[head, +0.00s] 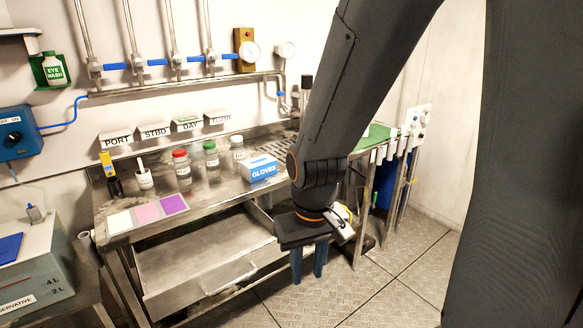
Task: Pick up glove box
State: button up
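The glove box (263,172) is a small blue and white carton with "GLOVES" on its front. It sits upright on the steel counter, near the front edge and right of the bottles. My gripper (308,276) points down in front of the counter, to the right of the box and nearer to me. Its two blue fingers are apart with nothing seen between them. It does not touch the box. My arm passes just right of the box and hides the counter behind it.
An open, empty-looking drawer (205,255) sticks out below the steel counter (225,196). Left of the box stand a white-capped bottle (238,148), a green-capped bottle (211,162) and a red-capped bottle (181,170). Coloured cards (146,212) lie at the front left. Floor (400,270) is clear at right.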

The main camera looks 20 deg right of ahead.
aim_at(257, 169)
jog(key=z, duration=1)
jog(key=i, duration=2)
jog(key=u, duration=1.6)
